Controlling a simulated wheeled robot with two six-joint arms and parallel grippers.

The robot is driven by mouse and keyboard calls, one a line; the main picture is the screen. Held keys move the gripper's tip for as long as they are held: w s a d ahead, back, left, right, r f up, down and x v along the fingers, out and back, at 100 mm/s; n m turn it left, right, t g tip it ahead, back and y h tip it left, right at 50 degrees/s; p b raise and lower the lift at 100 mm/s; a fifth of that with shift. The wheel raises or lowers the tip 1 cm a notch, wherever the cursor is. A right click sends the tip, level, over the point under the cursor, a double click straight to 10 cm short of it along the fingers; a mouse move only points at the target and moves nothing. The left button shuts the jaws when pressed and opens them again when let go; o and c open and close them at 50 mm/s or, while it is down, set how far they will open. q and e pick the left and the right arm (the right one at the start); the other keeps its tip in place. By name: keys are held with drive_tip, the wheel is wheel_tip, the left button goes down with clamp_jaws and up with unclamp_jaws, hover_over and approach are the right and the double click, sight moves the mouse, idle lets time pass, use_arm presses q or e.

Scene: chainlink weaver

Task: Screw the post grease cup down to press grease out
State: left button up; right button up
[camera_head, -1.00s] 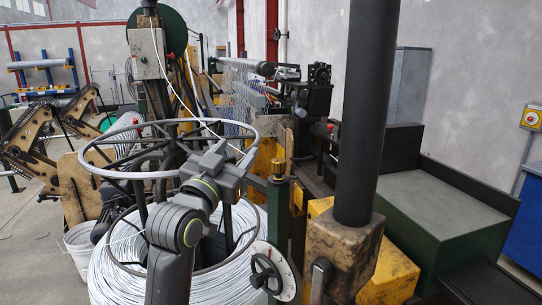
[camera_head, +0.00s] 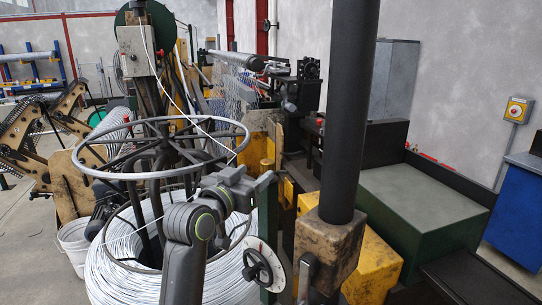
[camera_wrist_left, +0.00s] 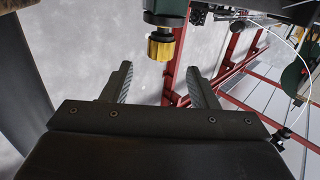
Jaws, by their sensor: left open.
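The post grease cup (camera_head: 267,164) is a small brass cup on top of a dark green post (camera_head: 266,215), beside the wire coil. In the left wrist view the brass cup (camera_wrist_left: 161,46) shows with a ribbed side, below the dark green end of the post in that picture. My left gripper (camera_head: 264,184) is close to the cup in the head view, its fingers partly over the post. In the left wrist view my left gripper (camera_wrist_left: 159,68) is open, and the cup sits just beyond and between the fingertips, apparently not touching them. My right gripper is not in view.
A handwheel with a round dial (camera_head: 283,262) is below the gripper.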

sight(271, 160)
use_arm(q)
drive_tip(key=p+x, duration=0.2)
drive_tip(key=x, duration=0.5)
drive_tip(key=shift+w+r, duration=0.1)
drive_tip(key=shift+r, duration=0.1)
drive_tip(key=shift+p+x, duration=0.5)
drive_tip(key=shift+x, duration=0.6)
drive_tip(key=shift+f, duration=0.15)
drive_tip(key=shift+c, duration=0.3)
drive_tip(key=c, duration=0.9)
drive_tip(key=shift+f+m+h+b, duration=0.15)
drive_tip(key=shift+m+h+b, duration=0.2)
drive_tip(key=shift+b, duration=0.45)
drive_tip(key=m+g+h+b, duration=0.1)
drive_tip(key=h+b, duration=0.1)
drive_tip(key=b, duration=0.1)
drive_tip(key=m+g+h+b, duration=0.1)
drive_tip(key=m+g+b, duration=0.1)
drive_tip(key=b, duration=0.1)
drive_tip(key=m+g+h+b, duration=0.1)
drive_tip(key=g+h+b, duration=0.1)
drive_tip(key=b, duration=0.2)
drive_tip(key=shift+s+d+f+m+h, duration=0.1)
drive_tip(key=shift+s+d+m+h, duration=0.15)
drive_tip(key=shift+d+m+h, duration=0.1)
drive_tip(key=shift+s+m+g+h+b, duration=0.15)
drive_tip(key=shift+m+g+h+b, duration=0.8)
drive_tip(key=shift+g, duration=0.75)
drive_tip(key=shift+r, duration=0.25)
